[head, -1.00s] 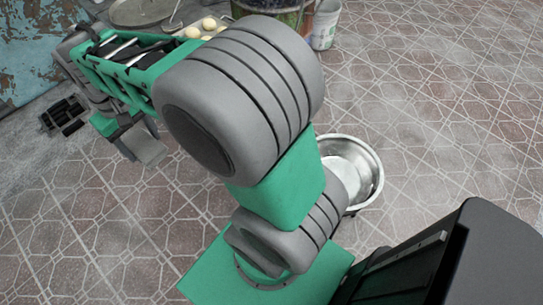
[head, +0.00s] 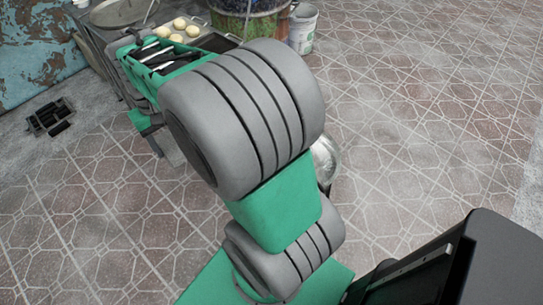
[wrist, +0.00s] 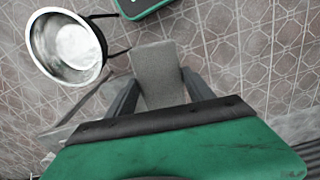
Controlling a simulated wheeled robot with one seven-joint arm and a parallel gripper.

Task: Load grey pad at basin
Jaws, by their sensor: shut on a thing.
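The grey pad (wrist: 156,72) is a flat, roughly rectangular piece in the middle of the wrist view. My gripper (wrist: 160,84) is shut on it, with one dark finger at each side. The basin (wrist: 68,46) is a round, shiny metal bowl at the upper left of the wrist view, apart from the pad. It looks empty and has dark stand legs beside it. In the head view only a slice of the basin (head: 325,158) shows behind my arm. My arm hides most of the gripper there, and I cannot make out the pad clearly.
At the back left of the head view stands a table with a tray (head: 222,44) of pale dough balls. A painted barrel (head: 252,22) and a white bucket (head: 303,30) stand behind. A black rack (head: 50,118) lies on the floor at left. Tiled floor at right is clear.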

